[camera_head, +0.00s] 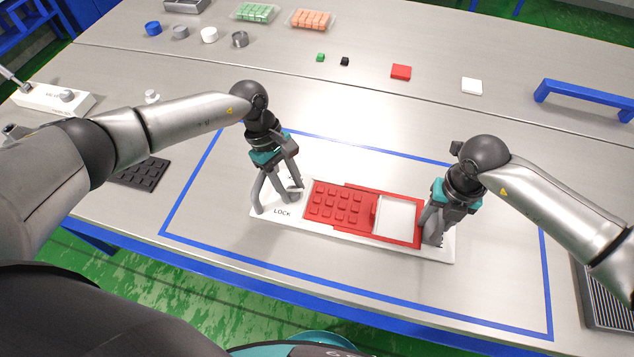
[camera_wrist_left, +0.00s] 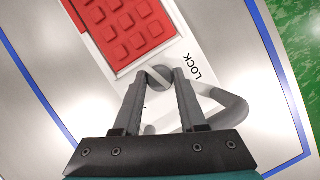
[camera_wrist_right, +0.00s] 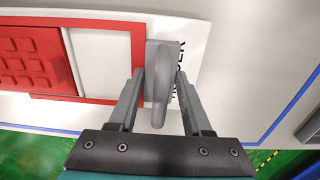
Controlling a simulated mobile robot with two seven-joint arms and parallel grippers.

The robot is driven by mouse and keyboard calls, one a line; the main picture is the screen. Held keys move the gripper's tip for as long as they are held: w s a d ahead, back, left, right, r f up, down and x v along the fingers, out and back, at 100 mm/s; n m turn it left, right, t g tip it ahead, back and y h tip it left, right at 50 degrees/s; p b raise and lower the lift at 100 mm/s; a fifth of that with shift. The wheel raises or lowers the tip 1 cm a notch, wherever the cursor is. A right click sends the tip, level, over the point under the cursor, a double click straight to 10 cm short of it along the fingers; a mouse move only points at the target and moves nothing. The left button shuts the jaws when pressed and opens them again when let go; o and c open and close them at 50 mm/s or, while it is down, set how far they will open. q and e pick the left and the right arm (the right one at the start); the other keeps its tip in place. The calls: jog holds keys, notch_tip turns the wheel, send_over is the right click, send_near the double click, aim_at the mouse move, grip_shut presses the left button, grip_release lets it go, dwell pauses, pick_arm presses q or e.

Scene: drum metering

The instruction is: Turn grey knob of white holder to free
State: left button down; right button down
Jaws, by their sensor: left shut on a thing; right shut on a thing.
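The white holder (camera_head: 340,234) lies in the blue-taped area with the word LOCK on its left end. A red plate (camera_head: 338,203) with raised squares and a white panel (camera_head: 396,217) sit on it. The small round grey knob (camera_wrist_left: 159,77) is beside LOCK, with a pale bar across it. My left gripper (camera_head: 280,194) is shut on the grey knob, one finger on each side. My right gripper (camera_head: 436,222) is shut on a grey upright handle (camera_wrist_right: 162,80) at the holder's right end; the handle partly hides lettering there.
Behind the holder lie a red square (camera_head: 401,72), a white square (camera_head: 472,86) and small green and black cubes. Round caps and two clear trays stand farther back. A blue handle (camera_head: 585,97) is at the right, a black keyed pad (camera_head: 142,173) at the left.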

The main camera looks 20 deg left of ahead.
pick_arm(q)
jog(key=shift+w+m+g, duration=0.1)
jog(key=shift+m+g, duration=0.2)
jog(key=shift+m, duration=0.7)
jog(key=shift+y, duration=0.3)
jog(key=c, duration=0.7)
grip_release()
jog(key=shift+c, duration=0.2)
jog(key=shift+r, duration=0.1)
jog(key=v, duration=1.2)
